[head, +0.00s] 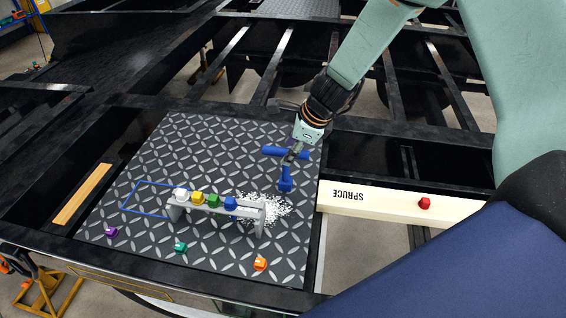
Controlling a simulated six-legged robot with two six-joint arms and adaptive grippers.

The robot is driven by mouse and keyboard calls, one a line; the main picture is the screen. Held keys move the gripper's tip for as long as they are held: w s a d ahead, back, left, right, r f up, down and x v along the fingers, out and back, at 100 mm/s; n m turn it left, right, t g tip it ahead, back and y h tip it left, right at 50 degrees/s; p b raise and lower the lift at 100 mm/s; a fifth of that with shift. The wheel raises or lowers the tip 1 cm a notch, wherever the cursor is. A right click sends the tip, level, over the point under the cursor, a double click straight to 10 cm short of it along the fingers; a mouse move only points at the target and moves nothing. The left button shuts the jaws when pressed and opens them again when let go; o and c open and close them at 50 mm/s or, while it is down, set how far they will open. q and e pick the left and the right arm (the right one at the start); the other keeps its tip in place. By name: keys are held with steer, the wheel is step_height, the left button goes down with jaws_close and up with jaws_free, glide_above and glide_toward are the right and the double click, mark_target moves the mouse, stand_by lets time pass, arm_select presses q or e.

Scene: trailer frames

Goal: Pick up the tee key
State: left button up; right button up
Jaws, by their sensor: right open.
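The blue tee key (286,180) is on the dark diamond-plate panel (190,140), near the panel's right edge. Its crossbar lies toward the far side and its stem points toward the near side, ending in a blue block-like end. My right gripper (293,156) reaches down from the upper right and is open at the junction of crossbar and stem. The fingers cover part of the key there. I cannot tell whether they touch it. My left gripper is not in view.
A grey rack (216,209) with white, yellow, green and blue knobs stands left of the key, beside white granules (270,208). Purple (111,232), teal (180,247) and orange (260,264) pieces lie nearer. A beam marked SPRUCE (385,203) bears a red piece (425,203). Black frame rails surround the panel.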

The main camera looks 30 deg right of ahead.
mark_target(281, 179)
steer(key=shift+d+b+x, duration=0.2)
steer(key=shift+b+x, duration=0.3)
steer(key=shift+x, duration=0.55)
steer(key=shift+a+f+b, duration=0.25)
steer(key=shift+f+b, duration=0.2)
steer(key=shift+f, duration=0.15)
steer(key=b+x, duration=0.1)
steer(key=x, duration=0.3)
steer(key=shift+w+f+b, duration=0.1)
steer(key=shift+w+b, duration=0.15)
steer(key=shift+b, duration=0.05)
steer(key=shift+w+f, duration=0.15)
steer(key=shift+w, duration=0.05)
steer(key=shift+s+r, duration=0.3)
steer(key=shift+s, duration=0.05)
steer(key=shift+c, duration=1.9)
steer(key=shift+w+f, duration=0.25)
steer(key=c, duration=0.5)
jaws_close()
steer(key=shift+s+r, duration=0.15)
